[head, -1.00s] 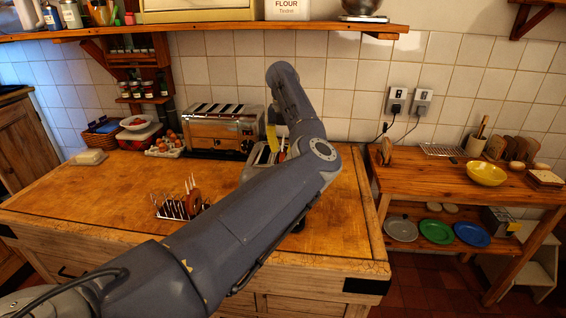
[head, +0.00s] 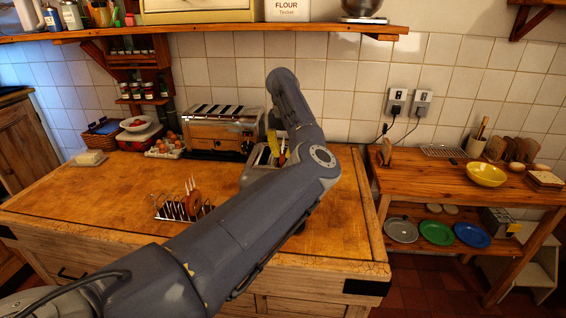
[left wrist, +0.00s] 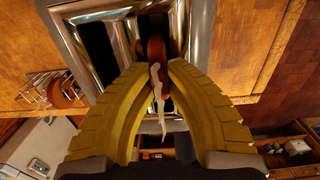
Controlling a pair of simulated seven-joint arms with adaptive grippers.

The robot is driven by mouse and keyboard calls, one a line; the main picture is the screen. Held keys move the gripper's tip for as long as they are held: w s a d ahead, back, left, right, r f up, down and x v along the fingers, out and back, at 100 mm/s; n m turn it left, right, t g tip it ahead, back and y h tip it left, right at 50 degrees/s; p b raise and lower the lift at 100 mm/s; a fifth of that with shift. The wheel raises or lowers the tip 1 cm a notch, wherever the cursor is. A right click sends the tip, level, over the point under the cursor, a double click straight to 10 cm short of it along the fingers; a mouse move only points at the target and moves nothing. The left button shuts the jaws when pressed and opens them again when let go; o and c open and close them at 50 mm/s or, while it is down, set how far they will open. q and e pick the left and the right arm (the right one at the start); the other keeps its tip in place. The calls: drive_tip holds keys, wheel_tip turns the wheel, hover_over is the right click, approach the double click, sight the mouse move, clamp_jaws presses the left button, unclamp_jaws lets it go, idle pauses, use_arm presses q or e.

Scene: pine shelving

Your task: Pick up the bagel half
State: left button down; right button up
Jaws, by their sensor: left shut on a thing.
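The bagel half (left wrist: 155,50) is brown with a pale edge and stands on edge in a slot of a chrome toaster (left wrist: 110,80), between my left gripper's (left wrist: 161,70) yellow fingers. The gripper is shut on it from above. In the head view, the left gripper (head: 273,145) is over this toaster (head: 256,170), which my forearm partly hides; the bagel half there is too small to make out clearly. My right gripper is in neither view.
A toast rack (head: 170,212) holding another brown bagel piece (head: 193,202) stands left on the wooden counter. A larger toaster (head: 215,132) stands behind, by the tiled wall. A side table with a yellow bowl (head: 486,174) is at right. The counter's front middle is clear.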

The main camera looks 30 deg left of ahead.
use_arm(q)
wheel_tip(320, 180, up, 20)
idle(1.0)
